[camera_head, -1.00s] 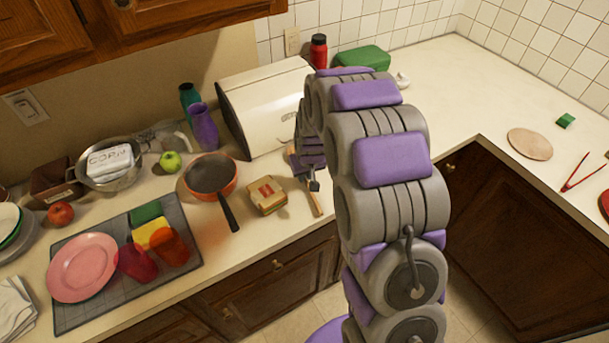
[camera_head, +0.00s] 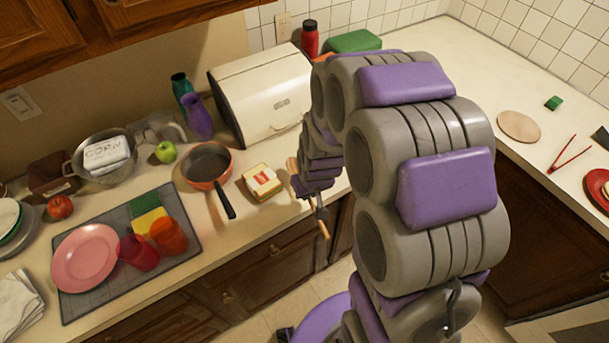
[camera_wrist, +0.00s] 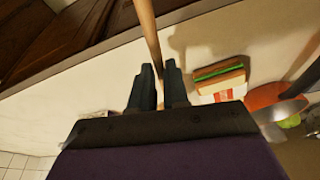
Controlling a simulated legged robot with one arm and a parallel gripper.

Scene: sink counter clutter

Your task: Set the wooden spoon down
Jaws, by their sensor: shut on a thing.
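The wooden spoon (camera_head: 324,229) is in my gripper (camera_head: 318,205), by the front edge of the counter (camera_head: 276,218), right of the sandwich. In the head view its handle end shows in front of the cabinet, and its pale bowl end shows behind the gripper. My arm hides part of it. In the wrist view, the spoon's shaft (camera_wrist: 147,30) runs up from between the two dark fingers of my gripper (camera_wrist: 158,72), which are shut on it. I cannot tell whether the spoon touches the counter.
A sandwich (camera_head: 262,181) lies left of the gripper, beside an orange pan (camera_head: 207,165) whose handle points frontward. A white bread box (camera_head: 262,98) stands behind. A grey mat (camera_head: 185,258) holds a pink plate (camera_head: 84,257) and cups. The right counter (camera_head: 465,75) has bare room.

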